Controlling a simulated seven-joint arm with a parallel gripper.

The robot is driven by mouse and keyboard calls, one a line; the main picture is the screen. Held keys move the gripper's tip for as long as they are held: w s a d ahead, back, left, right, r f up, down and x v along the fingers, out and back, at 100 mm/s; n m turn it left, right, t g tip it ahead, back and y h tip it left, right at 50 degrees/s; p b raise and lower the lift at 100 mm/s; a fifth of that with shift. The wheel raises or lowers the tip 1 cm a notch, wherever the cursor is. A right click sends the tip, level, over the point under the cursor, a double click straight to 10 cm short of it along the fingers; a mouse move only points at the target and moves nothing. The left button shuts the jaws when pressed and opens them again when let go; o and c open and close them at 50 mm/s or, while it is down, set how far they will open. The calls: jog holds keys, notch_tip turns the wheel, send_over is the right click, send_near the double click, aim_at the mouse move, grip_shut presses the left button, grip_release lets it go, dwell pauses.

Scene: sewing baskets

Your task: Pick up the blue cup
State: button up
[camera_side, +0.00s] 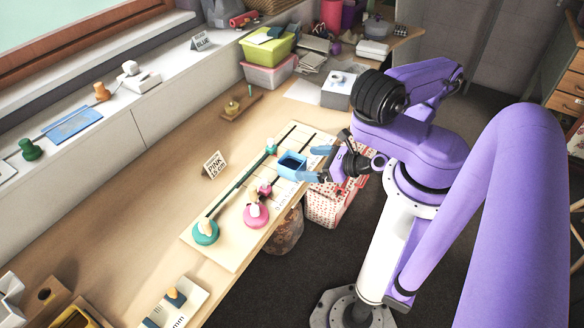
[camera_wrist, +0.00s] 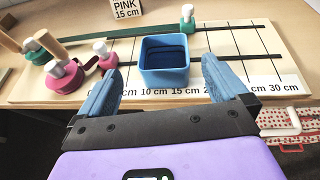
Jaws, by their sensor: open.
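The blue cup (camera_side: 291,167) is a square, open-topped box standing upright on the pale measuring board (camera_side: 222,256). In the wrist view the cup (camera_wrist: 164,78) is just ahead of my gripper, over the board's centimetre marks. My gripper (camera_side: 313,163) is open, with its blue fingers at the cup's near side. In the wrist view the gripper (camera_wrist: 158,72) has one fingertip to the left of the cup and one to the right, with gaps showing. Nothing is held. The cup's inside is dark.
A teal spool (camera_side: 205,233) and a pink spool (camera_side: 255,216) stand left of the cup, with strips running along the board. A small pink weight (camera_side: 265,190) and green weight (camera_side: 271,146) are close to the cup. A PINK 15 cm sign (camera_side: 214,164) stands behind. The table's front edge is near.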

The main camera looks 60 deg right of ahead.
aim_at(283, 163)
jog(key=shift+a+f+m+h, duration=0.1)
jog(key=shift+f+m+h, duration=0.4)
jog(key=shift+m+h, duration=0.15)
jog(key=shift+x, duration=3.65)
jog(key=shift+c, duration=0.3)
jog(key=c, duration=0.9)
